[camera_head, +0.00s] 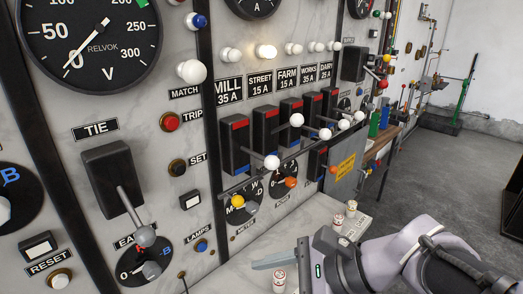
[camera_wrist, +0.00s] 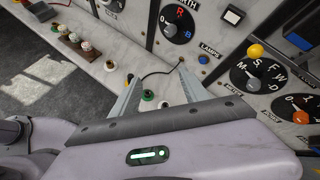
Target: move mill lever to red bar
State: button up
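The mill lever (camera_head: 272,162) has a white ball knob on a short rod. It stands out from the leftmost black switch block (camera_head: 234,145), under the label MILL 35 A (camera_head: 228,91). A red bar (camera_head: 240,124) crosses the top of this block and a blue mark shows near its bottom. The knob sits at the lower part of the block, below the red bar. My gripper (camera_head: 268,262) is low and in front of the panel, below the knob and apart from it. In the wrist view my gripper (camera_wrist: 158,82) has its two fingers spread with nothing held between them. The mill lever does not show there.
Similar switches with white knobs (camera_head: 297,120) stand close to the right. A yellow knob (camera_head: 238,201) and an orange knob (camera_head: 291,182) sit on dials below. Small jars (camera_head: 279,281) stand on the pale ledge near my gripper. A grey TIE lever (camera_head: 145,236) is at left.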

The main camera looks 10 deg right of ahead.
jog(key=w+d+r+m+t+y, duration=0.2)
jog(key=w+d+r+m+t, duration=0.2)
jog(key=w+d+r+m, duration=0.25)
jog(key=m+t+h+p, duration=0.1)
jog(key=m+t, duration=0.5)
send_near(266, 158)
jog(key=x, duration=0.3)
jog(key=b+x, duration=0.1)
jog(key=x, duration=0.3)
jog(key=f+x, duration=0.1)
jog(key=x, duration=0.3)
jog(key=shift+w+d+f+b, duration=0.15)
jog(key=shift+w+d+b, duration=0.15)
jog(key=shift+d, duration=0.1)
jog(key=shift+s, duration=0.1)
grip_shut()
